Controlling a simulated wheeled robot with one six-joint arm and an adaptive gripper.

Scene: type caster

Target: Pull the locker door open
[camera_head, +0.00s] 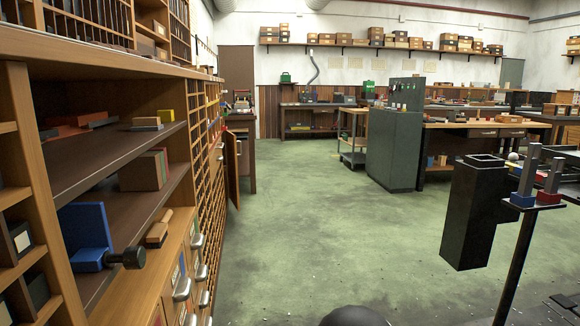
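A narrow wooden door panel (231,168) stands out from the far part of the left cabinet wall, seen nearly edge-on. It looks partly open, and I cannot tell for sure that it is the locker door. A grey-green metal cabinet (394,150) stands on the floor mid-room; no open door shows on it. My gripper is not in view, so its distance from either one does not show.
The left shelving holds wooden boxes, drawers with metal handles (182,289) and a blue bracket (86,236) with a black knob. A black square post (476,215) and a stand with blue and red blocks (536,202) are at right. The green floor (300,220) between is clear.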

